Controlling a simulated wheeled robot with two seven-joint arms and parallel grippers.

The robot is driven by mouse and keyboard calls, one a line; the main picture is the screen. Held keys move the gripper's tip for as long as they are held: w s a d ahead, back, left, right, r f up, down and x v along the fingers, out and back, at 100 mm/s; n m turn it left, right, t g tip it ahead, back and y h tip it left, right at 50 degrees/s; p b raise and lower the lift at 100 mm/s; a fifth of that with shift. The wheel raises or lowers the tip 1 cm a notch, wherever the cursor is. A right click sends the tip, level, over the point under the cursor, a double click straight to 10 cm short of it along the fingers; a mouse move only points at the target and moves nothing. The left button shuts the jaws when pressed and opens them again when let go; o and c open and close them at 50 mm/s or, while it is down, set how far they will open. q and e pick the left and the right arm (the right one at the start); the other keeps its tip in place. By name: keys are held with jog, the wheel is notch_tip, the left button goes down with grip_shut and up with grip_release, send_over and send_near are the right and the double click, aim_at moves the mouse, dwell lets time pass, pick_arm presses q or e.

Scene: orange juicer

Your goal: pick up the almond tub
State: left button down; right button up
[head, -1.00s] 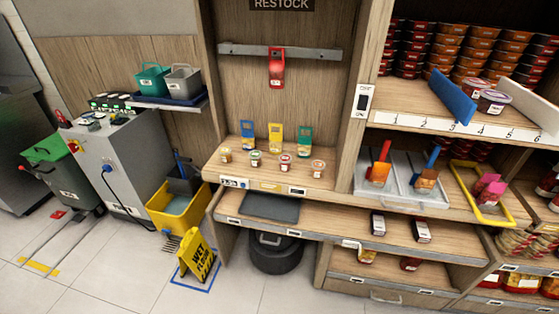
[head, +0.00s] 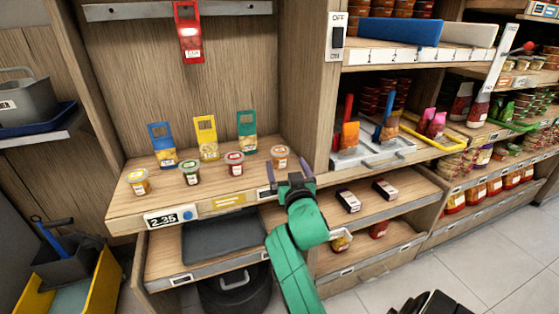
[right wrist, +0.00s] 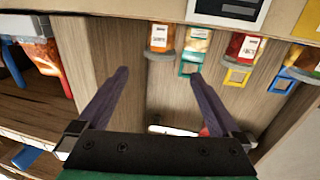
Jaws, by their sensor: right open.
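Several small lidded tubs stand in a row on the wooden shelf: one with a yellow-orange lid (head: 139,181), a green one (head: 189,172), a red one (head: 234,163), and an orange-brown one (head: 280,156) at the right end. I cannot read which label says almond. My right gripper (head: 293,183) is open and empty, just in front of the right-end tub. In the right wrist view, the open fingers (right wrist: 160,80) point toward the right-end tub (right wrist: 160,38), which is apart from them. The red tub (right wrist: 243,48) stands farther right there. My left gripper is not in view.
Blue (head: 162,145), yellow (head: 207,138) and green (head: 247,136) tagged packs stand behind the tubs. A red tagged item (head: 188,32) hangs above. A grey tray (head: 225,235) lies on the lower shelf. A wooden divider (head: 312,90) stands right of the tubs.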

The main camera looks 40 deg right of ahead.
aim_at(279, 147)
jog(key=x, duration=1)
jog(key=shift+w+d+f, duration=0.1)
jog(key=shift+w+f, duration=0.15)
jog(key=shift+f, duration=0.1)
jog(key=shift+s+r, duration=0.1)
jog(key=c, duration=1.3)
